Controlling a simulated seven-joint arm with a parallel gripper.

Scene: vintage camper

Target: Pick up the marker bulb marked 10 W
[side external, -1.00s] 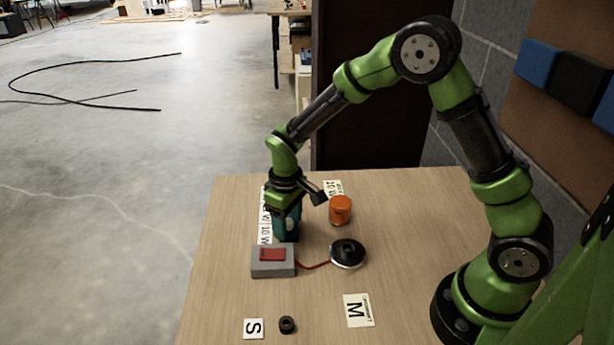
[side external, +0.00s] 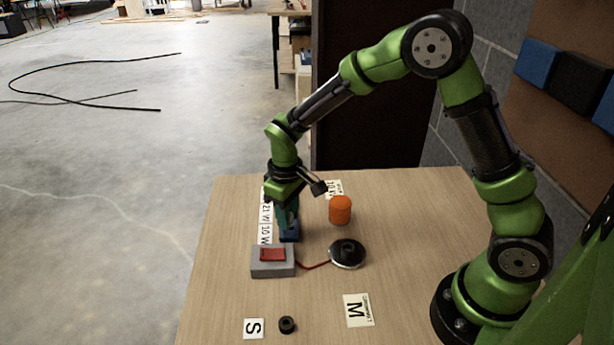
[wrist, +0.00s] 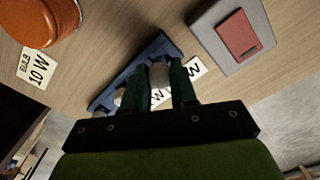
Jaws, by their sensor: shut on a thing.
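My gripper (side external: 287,222) is over the blue holder (side external: 289,236), just behind the grey switch box. In the wrist view its two green fingers (wrist: 160,78) are shut on a pale, rounded bulb (wrist: 158,73). This bulb is at the holder end nearer the switch box, where the side view shows the 10 W label (side external: 265,233). I cannot tell whether its base is clear of the holder (wrist: 152,50). Another pale bulb (wrist: 120,97) is beside the left finger, towards the 21 W label (side external: 266,208). The fingers hide part of the holder and labels.
An orange canister (side external: 340,210) stands right of my gripper, with a 10 W card (wrist: 36,66) by it. The grey switch box (side external: 272,262) has a red wire to a round black-and-silver base (side external: 347,254). A small black ring (side external: 287,325) lies in front.

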